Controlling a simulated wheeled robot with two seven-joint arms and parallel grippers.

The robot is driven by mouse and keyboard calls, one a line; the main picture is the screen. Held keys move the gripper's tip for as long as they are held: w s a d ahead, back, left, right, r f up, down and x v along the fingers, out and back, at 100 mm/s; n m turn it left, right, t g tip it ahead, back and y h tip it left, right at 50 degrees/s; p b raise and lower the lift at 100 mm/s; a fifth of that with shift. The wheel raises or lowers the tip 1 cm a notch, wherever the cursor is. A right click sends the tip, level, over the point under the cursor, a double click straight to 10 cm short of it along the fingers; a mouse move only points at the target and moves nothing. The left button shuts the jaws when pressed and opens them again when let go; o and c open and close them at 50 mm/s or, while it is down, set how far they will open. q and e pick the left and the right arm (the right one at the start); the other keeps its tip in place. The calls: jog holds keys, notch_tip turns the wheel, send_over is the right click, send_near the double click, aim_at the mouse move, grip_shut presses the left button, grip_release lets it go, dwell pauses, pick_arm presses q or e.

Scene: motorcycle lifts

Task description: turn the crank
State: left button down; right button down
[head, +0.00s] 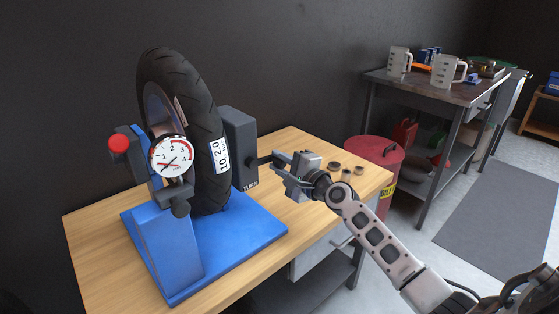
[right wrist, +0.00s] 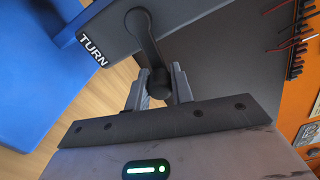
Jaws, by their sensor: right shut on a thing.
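The crank (right wrist: 146,38) is a black arm with a knob on a dark grey housing marked TURN. In the right wrist view the crank arm runs from its pivot at the top down to the knob (right wrist: 158,84). My right gripper (right wrist: 160,90) is shut on the knob, with one finger on each side. In the head view the housing (head: 239,145) stands right of a black tire (head: 207,125) on a blue stand (head: 165,245). My right gripper (head: 280,168) reaches the crank from the right and partly hides it. My left gripper is not in view.
Small dark round parts lie on the wooden bench (head: 340,185) behind my gripper. A red drum (head: 375,160) and a metal table (head: 440,92) with jugs stand to the right.

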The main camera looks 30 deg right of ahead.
jog(key=f+m, duration=0.1)
jog(key=m, duration=0.1)
jog(key=shift+a+f+m, duration=0.1)
jog(key=shift+f+m, duration=0.05)
jog(key=shift+m, duration=0.15)
jog(key=shift+a+f+m, duration=0.15)
jog(key=shift+f+m, duration=0.15)
jog(key=shift+m, duration=0.4)
jog(key=shift+a+f+m, duration=0.15)
jog(key=shift+f+m, duration=0.15)
jog(key=shift+m, duration=0.4)
jog(key=c, duration=1.2)
grip_release()
jog(key=shift+s, duration=0.1)
jog(key=s+d, duration=0.2)
jog(key=s, duration=1.3)
jog(key=shift+s+d+b, duration=0.25)
jog(key=shift+s+b, duration=0.1)
jog(key=shift+b, duration=0.05)
